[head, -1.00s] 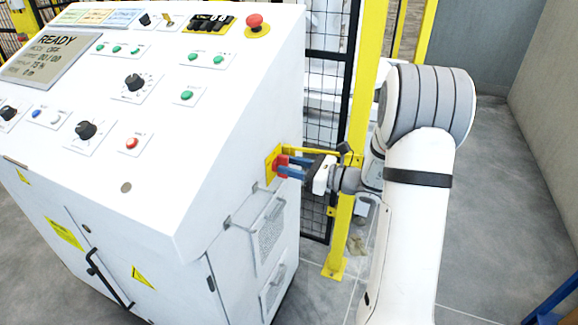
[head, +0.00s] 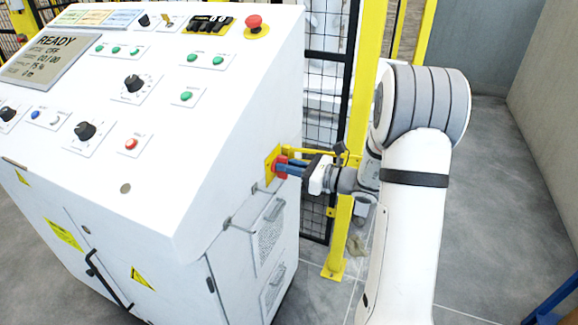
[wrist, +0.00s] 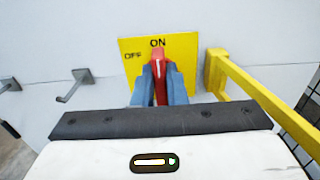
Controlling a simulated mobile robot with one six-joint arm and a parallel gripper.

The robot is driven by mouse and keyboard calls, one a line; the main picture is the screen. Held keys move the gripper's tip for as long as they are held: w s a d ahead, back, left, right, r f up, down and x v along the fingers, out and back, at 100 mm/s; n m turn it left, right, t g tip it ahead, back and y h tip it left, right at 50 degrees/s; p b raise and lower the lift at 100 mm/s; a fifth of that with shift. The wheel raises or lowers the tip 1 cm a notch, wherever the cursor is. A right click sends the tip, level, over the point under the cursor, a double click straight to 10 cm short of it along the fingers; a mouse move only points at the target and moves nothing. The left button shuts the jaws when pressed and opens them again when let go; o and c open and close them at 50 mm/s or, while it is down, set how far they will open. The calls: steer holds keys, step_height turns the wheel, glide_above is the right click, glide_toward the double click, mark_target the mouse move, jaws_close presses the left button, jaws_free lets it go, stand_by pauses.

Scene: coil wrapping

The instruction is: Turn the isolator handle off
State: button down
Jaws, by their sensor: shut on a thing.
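The isolator is a yellow plate (wrist: 184,48) on the white cabinet's side, marked ON at the top and OFF at the upper left. Its red handle (wrist: 159,76) points up toward ON in the wrist view. My gripper (wrist: 158,84) has its blue fingers on both sides of the handle, shut on it. In the head view the yellow plate (head: 271,163) is on the cabinet's right side, and my gripper (head: 283,167) reaches it from the right. The handle's lower part is hidden between the fingers.
A yellow bar (wrist: 250,90) sticks out just right of the plate. Metal hooks (wrist: 75,86) stand out on the left. In the head view a yellow post (head: 352,150) and black mesh fence (head: 322,120) stand behind my arm. The white control cabinet (head: 200,150) fills the left.

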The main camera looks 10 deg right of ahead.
steer(key=shift+f+n+b, duration=0.15)
steer(key=shift+n+b, duration=0.15)
steer(key=shift+b, duration=0.15)
steer(key=n+b, duration=0.4)
steer(key=b, duration=0.2)
steer(key=f+n+b, duration=0.1)
steer(key=n+b, duration=0.4)
steer(key=b, duration=0.2)
steer(key=s+n+b, duration=0.1)
steer(key=n+b, duration=0.3)
steer(key=b, duration=0.2)
steer(key=shift+a+f+b, duration=0.15)
steer(key=shift+a+b, duration=0.15)
steer(key=shift+a, duration=0.05)
steer(key=n+b, duration=0.3)
steer(key=b, duration=0.1)
steer(key=shift+n+b, duration=0.6)
steer(key=shift+b, duration=0.15)
steer(key=c, duration=1.5)
jaws_free()
steer(key=shift+r, duration=0.2)
